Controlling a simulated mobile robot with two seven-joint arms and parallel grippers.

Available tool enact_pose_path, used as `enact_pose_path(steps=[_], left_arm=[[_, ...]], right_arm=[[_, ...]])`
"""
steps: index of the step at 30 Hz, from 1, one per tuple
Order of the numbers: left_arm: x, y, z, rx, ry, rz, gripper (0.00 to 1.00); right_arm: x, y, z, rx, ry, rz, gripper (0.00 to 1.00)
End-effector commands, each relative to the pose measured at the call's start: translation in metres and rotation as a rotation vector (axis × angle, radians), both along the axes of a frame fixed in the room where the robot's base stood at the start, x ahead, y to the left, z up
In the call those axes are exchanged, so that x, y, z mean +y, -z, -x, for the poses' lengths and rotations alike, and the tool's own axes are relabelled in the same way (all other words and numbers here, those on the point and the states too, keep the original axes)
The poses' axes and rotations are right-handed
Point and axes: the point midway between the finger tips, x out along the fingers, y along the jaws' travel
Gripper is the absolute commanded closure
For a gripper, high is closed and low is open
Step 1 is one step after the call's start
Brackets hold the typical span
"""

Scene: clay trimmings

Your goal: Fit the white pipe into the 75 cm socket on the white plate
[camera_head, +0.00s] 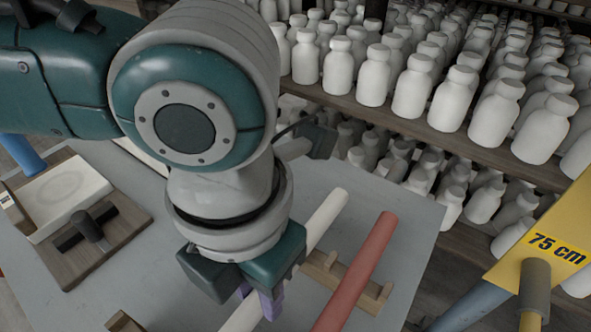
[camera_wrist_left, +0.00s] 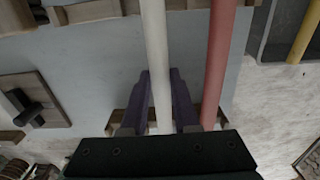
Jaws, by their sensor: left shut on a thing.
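The white pipe (camera_head: 327,217) lies slanting over the grey table, beside a red pipe (camera_head: 358,268). My left gripper (camera_head: 259,302) reaches down over the white pipe and is shut on it. In the left wrist view, the gripper's purple fingers (camera_wrist_left: 162,92) stand on both sides of the white pipe (camera_wrist_left: 156,40). A plate marked "75 cm" (camera_head: 556,247) is at the right edge of the head view; it looks yellow, with a grey socket (camera_head: 535,284) on it. I cannot make out a white plate with a 75 cm label. My right gripper is out of view.
A notched wooden rack (camera_head: 372,298) is under the pipes. The red pipe runs close to the right of the white one. Shelves with several white bottles (camera_head: 412,88) stand behind. A wooden board (camera_head: 75,262) with a dark handle lies at left. A blue pipe (camera_head: 470,306) is at lower right.

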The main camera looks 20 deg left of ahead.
Motion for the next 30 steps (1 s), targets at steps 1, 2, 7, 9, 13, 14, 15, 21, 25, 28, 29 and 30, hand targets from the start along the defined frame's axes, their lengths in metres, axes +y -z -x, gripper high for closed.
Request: enact_pose_path(steps=[1,2,7,9,13,14,15,21,25,28,29,30], left_arm=[[0.0,-0.001,0.0,-0.001,0.0,0.001,1.0],[0.0,-0.001,0.0,-0.001,0.0,0.001,1.0],[0.0,-0.002,0.0,-0.001,0.0,0.001,1.0],[-0.001,-0.006,-0.001,-0.001,0.001,0.003,1.0],[-0.001,-0.021,-0.001,-0.003,0.001,0.002,1.0],[-0.001,-0.026,-0.001,-0.004,0.001,0.004,1.0],[0.0,-0.034,-0.001,-0.004,0.001,0.003,1.0],[-0.001,-0.091,-0.002,-0.007,0.003,0.004,1.0],[-0.001,-0.131,-0.002,-0.007,0.002,0.002,1.0],[-0.001,-0.157,-0.001,-0.007,0.002,0.002,1.0],[-0.001,-0.164,-0.001,-0.007,0.001,0.002,1.0],[-0.001,-0.172,-0.001,-0.006,0.001,0.002,1.0]], right_arm=[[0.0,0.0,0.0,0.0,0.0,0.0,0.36],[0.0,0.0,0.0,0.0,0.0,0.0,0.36],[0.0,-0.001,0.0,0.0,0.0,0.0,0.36],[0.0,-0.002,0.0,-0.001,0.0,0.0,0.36],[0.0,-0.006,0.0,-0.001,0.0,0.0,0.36],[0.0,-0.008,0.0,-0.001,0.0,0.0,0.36],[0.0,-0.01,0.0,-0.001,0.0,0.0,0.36],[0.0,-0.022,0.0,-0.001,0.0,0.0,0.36],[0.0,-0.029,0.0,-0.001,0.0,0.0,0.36],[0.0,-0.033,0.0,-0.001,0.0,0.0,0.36],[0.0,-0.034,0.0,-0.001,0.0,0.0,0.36],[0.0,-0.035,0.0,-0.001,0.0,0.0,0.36]])
